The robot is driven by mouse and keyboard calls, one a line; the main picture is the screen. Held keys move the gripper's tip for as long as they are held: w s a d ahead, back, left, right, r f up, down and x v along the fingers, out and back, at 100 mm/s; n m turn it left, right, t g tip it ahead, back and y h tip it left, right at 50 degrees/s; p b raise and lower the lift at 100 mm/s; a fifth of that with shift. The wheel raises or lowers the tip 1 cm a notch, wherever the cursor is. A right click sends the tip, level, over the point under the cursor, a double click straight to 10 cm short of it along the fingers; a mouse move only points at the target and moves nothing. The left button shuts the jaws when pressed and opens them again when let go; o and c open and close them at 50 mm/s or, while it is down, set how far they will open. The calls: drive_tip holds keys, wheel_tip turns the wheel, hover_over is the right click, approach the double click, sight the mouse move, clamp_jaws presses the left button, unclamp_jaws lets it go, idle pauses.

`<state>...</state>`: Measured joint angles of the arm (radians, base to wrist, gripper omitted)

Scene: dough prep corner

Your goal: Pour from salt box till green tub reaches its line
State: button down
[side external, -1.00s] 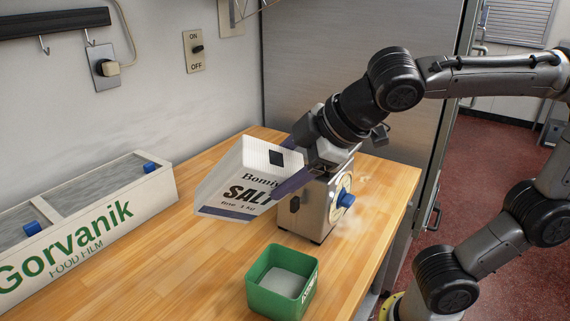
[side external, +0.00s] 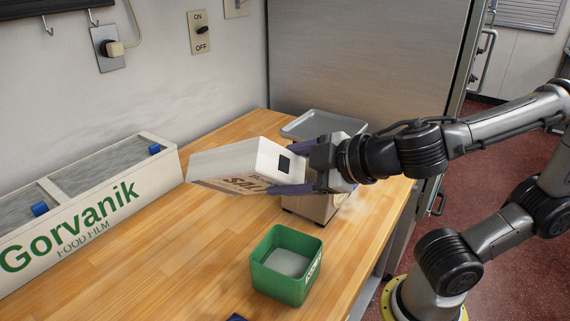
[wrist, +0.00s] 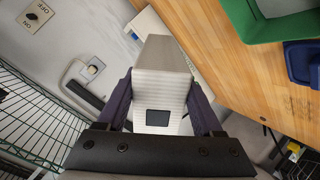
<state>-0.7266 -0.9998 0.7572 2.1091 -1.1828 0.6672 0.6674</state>
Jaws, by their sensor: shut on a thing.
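The white salt box (side external: 240,160) is held above the counter, left of and behind the green tub. It lies tipped over, with its "SALT" label facing partly downward. A dark square (side external: 284,164) shows on its end nearest my wrist. My gripper (side external: 282,172) is shut on the box, its purple fingers along two sides. The box (wrist: 163,85) also shows between the fingers in the wrist view. The green tub (side external: 272,282) stands upright on the counter with pale material inside, below its rim. I see no stream of salt. The tub's line cannot be made out.
A metal scale (side external: 308,204) with a grey tray (side external: 300,124) stands behind the tub, partly hidden by my gripper. A long white film box (side external: 110,215) lies along the wall. A blue object (wrist: 303,62) is beside the tub. The counter's middle is clear.

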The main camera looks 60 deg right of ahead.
drive_tip(key=shift+w+f+t, duration=0.15)
drive_tip(key=shift+f+t, duration=1)
drive_tip(key=shift+f, duration=0.25)
drive_tip(key=shift+w+f+t, duration=0.15)
drive_tip(key=shift+f+t, duration=1)
drive_tip(key=shift+f, duration=0.25)
drive_tip(key=shift+f+t, duration=0.25)
drive_tip(key=shift+t, duration=0.85)
drive_tip(key=shift+f+t, duration=0.25)
drive_tip(key=shift+t, duration=0.85)
drive_tip(key=shift+r+t, duration=0.1)
drive_tip(key=shift+t, duration=0.3)
idle(2.6)
